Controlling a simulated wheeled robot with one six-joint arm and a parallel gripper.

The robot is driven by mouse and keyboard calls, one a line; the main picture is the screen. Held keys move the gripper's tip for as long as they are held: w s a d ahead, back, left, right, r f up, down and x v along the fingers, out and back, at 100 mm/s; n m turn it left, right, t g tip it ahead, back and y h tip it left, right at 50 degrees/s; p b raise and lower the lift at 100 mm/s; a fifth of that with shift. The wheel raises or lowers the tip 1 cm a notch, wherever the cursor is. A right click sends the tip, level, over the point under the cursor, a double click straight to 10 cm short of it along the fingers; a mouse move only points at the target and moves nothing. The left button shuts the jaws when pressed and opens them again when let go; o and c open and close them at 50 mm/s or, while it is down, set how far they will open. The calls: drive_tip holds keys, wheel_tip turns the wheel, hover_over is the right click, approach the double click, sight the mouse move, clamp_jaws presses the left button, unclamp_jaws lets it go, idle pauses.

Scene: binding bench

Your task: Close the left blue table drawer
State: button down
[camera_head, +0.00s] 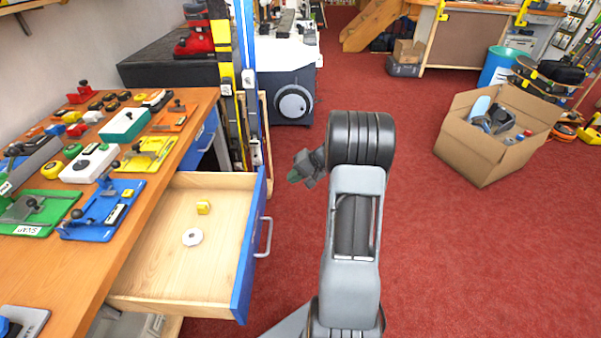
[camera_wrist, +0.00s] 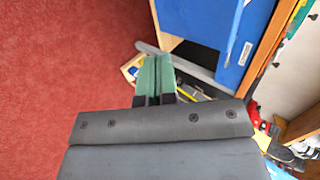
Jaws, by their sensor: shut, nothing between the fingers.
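The blue-fronted table drawer (camera_head: 244,250) is pulled far out from the wooden table in the head view, with its pale wooden inside showing. A grey bar handle (camera_head: 264,237) is on its front. A yellow block (camera_head: 203,207) and a white ring (camera_head: 192,237) lie in it. My gripper (camera_head: 294,176) is beyond the drawer's far front corner, to the right of its front, and appears apart from it. In the wrist view its green fingers (camera_wrist: 154,76) are together and hold nothing. Blue panels (camera_wrist: 203,18) show past them; I cannot tell which drawer they belong to.
Tools and coloured blocks crowd the table top (camera_head: 60,275). Tall upright skis or boards (camera_head: 248,90) stand behind the drawer. A cardboard box (camera_head: 485,155) sits on the red carpet to the right.

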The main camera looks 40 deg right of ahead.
sight(266, 187)
drive_tip(key=w+a+f, duration=0.1)
drive_tip(key=w+a, duration=0.1)
drive_tip(key=a, duration=0.1)
drive_tip(key=w+a+f, duration=0.1)
drive_tip(key=shift+w+a+f, duration=0.1)
drive_tip(key=shift+a+f, duration=0.2)
drive_tip(key=shift+f, duration=0.05)
drive_tip(key=shift+w+a, duration=0.45)
drive_tip(key=shift+a, duration=0.1)
drive_tip(key=shift+a, duration=0.1)
